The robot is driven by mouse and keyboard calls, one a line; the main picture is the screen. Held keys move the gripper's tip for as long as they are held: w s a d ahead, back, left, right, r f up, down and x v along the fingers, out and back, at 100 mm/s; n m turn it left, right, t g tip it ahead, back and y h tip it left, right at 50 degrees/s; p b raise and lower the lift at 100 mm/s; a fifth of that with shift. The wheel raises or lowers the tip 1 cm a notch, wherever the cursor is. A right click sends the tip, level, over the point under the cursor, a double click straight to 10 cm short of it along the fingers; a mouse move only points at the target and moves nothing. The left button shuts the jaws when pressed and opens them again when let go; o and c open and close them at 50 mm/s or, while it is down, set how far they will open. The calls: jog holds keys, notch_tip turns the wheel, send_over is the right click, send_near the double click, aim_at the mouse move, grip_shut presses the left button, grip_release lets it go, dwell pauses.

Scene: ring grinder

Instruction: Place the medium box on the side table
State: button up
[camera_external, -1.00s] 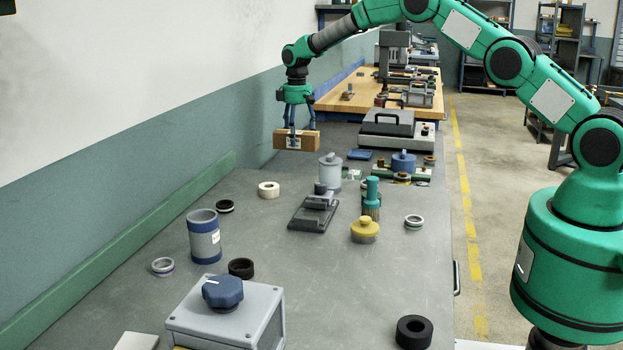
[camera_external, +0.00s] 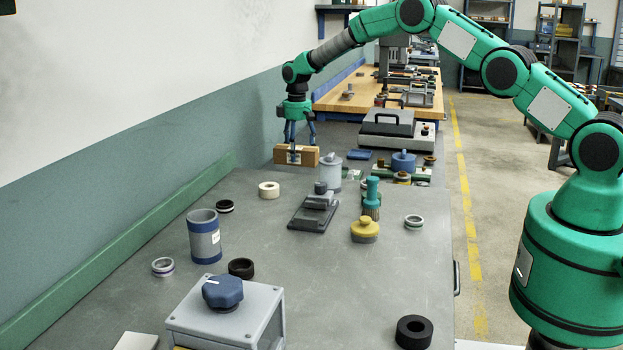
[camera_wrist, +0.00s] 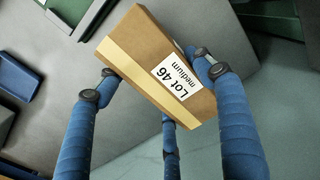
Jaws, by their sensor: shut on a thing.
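The medium box (camera_external: 309,155) is a brown cardboard box with a white label. In the wrist view the box (camera_wrist: 150,65) shows the words "Lot 46 medium". My gripper (camera_external: 295,146) is shut on it, with blue fingers on both sides of the box. In the wrist view my gripper's fingers (camera_wrist: 160,85) press against the box's sides. The box appears held near the far left edge of the grey table (camera_external: 270,250). Whether it touches a surface below cannot be told. Which surface is the side table is not clear.
A grey canister (camera_external: 330,172) stands just right of the box. A white ring (camera_external: 269,190) lies in front of it. A grey machine with a handle (camera_external: 395,132) and a wooden workbench (camera_external: 345,105) are behind. A wall runs along the left.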

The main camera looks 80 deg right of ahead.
aim_at(298, 162)
jog(key=shift+f, duration=0.2)
jog(key=shift+f+b, duration=0.4)
jog(key=shift+f, duration=1.45)
jog(key=shift+f, duration=0.15)
jog(key=o, duration=1.7)
jog(key=shift+o, duration=0.2)
notch_tip(298, 162, up, 12)
jog(key=shift+r+p, duration=0.1)
jog(key=shift+p, duration=1.1)
jog(key=shift+r, duration=0.1)
